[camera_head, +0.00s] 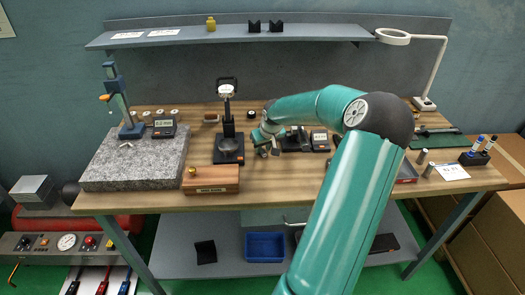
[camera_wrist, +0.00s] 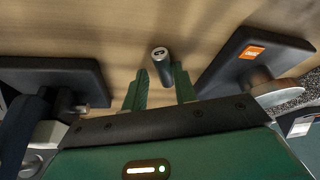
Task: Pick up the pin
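In the wrist view a short grey metal cylinder with a mark on its pale end, which looks like the pin (camera_wrist: 161,66), stands on the wooden bench top. My gripper (camera_wrist: 159,76) has its two green fingers apart, one on each side of the pin. I cannot tell whether either finger touches it. In the head view my gripper (camera_head: 265,142) is low over the middle of the bench, right of the black gauge stand. I cannot make out the pin there.
Dark blocks flank my gripper in the wrist view, the right one (camera_wrist: 254,55) with an orange label. On the bench (camera_head: 165,203) are a granite plate (camera_head: 130,172), a black gauge stand (camera_head: 229,147), a wooden box (camera_head: 211,180) and a ring lamp (camera_head: 393,37).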

